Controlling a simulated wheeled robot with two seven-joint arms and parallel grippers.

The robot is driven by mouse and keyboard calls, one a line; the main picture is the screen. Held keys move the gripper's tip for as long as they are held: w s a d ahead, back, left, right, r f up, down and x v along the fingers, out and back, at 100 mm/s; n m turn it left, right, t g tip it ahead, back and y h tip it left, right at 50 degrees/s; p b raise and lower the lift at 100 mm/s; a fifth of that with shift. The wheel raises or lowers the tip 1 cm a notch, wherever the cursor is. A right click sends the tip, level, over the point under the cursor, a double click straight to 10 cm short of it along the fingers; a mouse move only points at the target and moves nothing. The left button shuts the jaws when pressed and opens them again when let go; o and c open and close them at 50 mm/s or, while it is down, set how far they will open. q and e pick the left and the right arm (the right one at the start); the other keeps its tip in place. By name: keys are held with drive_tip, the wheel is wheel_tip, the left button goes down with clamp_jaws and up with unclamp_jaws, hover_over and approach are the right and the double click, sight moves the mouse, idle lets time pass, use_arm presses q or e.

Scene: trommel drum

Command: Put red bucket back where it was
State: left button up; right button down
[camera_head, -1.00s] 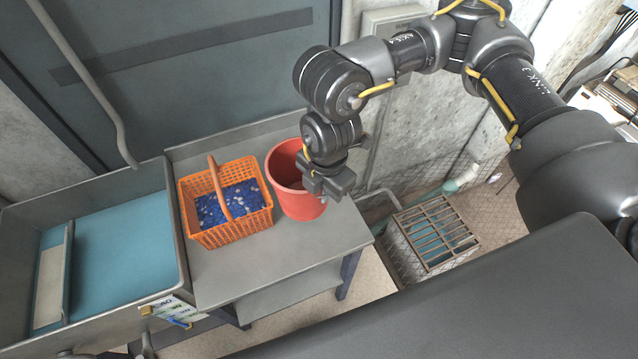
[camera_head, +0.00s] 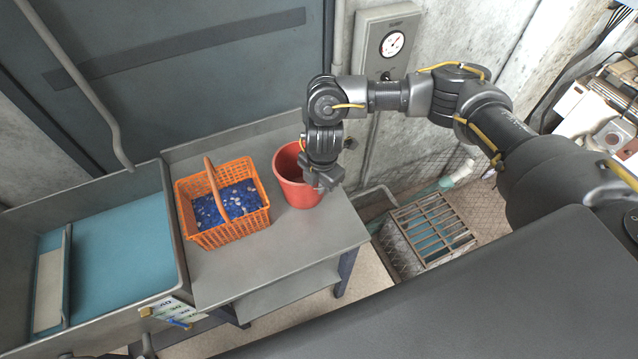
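The red bucket (camera_head: 297,190) is upright at the back right of the grey table (camera_head: 262,262), just right of the orange basket. My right gripper (camera_head: 321,181) points down at the bucket's right front rim and appears shut on it. Its fingertips are small and partly hidden against the bucket wall. The bucket seems to rest on the tabletop, but its underside is hidden. The inside of the bucket is mostly hidden by the gripper and rim. My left gripper is not in view.
The orange basket (camera_head: 237,233) with blue and white pieces stands close left of the bucket. A metal trough with a blue bottom (camera_head: 115,255) adjoins the table on the left. A barred crate (camera_head: 432,232) stands on the floor to the right. The tabletop's front part is clear.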

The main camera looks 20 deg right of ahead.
drive_tip(key=shift+f, duration=0.15)
drive_tip(key=shift+f, duration=0.15)
drive_tip(key=c, duration=1.6)
unclamp_jaws()
drive_tip(key=shift+c, duration=0.2)
drive_tip(key=shift+r, duration=0.3)
wheel_tip(320, 180, up, 12)
drive_tip(key=shift+s+d, duration=0.15)
drive_tip(key=shift+s, duration=0.25)
drive_tip(key=shift+f, duration=0.1)
